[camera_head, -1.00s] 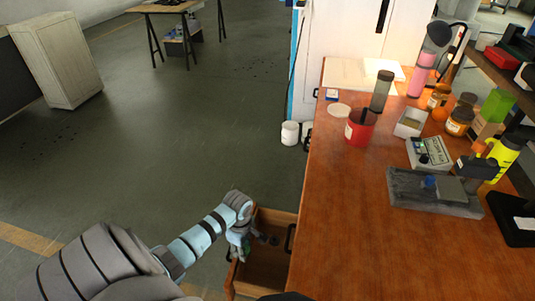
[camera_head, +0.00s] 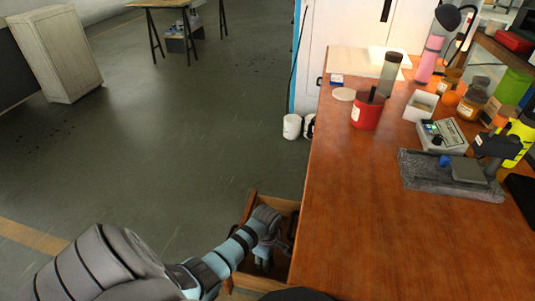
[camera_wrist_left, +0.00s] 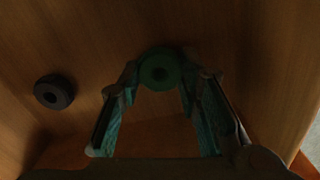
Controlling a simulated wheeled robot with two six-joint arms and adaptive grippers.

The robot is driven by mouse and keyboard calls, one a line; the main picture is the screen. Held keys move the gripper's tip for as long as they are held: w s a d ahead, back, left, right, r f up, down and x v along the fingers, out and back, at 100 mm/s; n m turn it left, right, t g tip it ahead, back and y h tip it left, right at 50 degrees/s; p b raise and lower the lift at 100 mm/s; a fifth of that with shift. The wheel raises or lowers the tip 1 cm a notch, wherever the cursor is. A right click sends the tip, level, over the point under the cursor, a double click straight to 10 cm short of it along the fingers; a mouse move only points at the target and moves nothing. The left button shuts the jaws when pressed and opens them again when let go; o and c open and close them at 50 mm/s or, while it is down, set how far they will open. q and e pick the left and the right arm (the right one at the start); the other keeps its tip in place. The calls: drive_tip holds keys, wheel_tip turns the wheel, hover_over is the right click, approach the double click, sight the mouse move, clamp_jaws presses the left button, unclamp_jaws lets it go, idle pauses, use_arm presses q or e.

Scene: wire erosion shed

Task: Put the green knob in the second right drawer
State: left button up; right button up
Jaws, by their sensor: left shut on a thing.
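In the head view my left gripper (camera_head: 265,257) reaches down into an open wooden drawer (camera_head: 249,209) at the desk's left side; the knob cannot be made out there. The wrist view shows wooden surfaces around the gripper. Whether the knob touches the drawer bottom is unclear. My right gripper is not in view.
A dark round knob-like piece (camera_wrist_left: 54,91) lies on the wood left of the green knob. The orange-brown desk (camera_head: 370,220) borders the drawer on the right. It carries a red pot (camera_head: 366,112), jars and a grey plate. The floor left of the drawer is clear.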

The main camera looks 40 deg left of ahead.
use_arm(q)
drive_tip(key=shift+w+d+f, duration=0.1)
drive_tip(key=shift+d, duration=0.05)
drive_tip(key=shift+c, duration=0.6)
drive_tip(key=shift+f, duration=0.15)
drive_tip(key=o, duration=1.2)
drive_tip(key=shift+r+p, duration=0.3)
drive_tip(key=shift+p, duration=0.05)
wheel_tip(320, 180, up, 12)
drive_tip(key=p, duration=0.6)
drive_tip(key=shift+f+p, duration=0.15)
drive_tip(key=shift+p, duration=0.2)
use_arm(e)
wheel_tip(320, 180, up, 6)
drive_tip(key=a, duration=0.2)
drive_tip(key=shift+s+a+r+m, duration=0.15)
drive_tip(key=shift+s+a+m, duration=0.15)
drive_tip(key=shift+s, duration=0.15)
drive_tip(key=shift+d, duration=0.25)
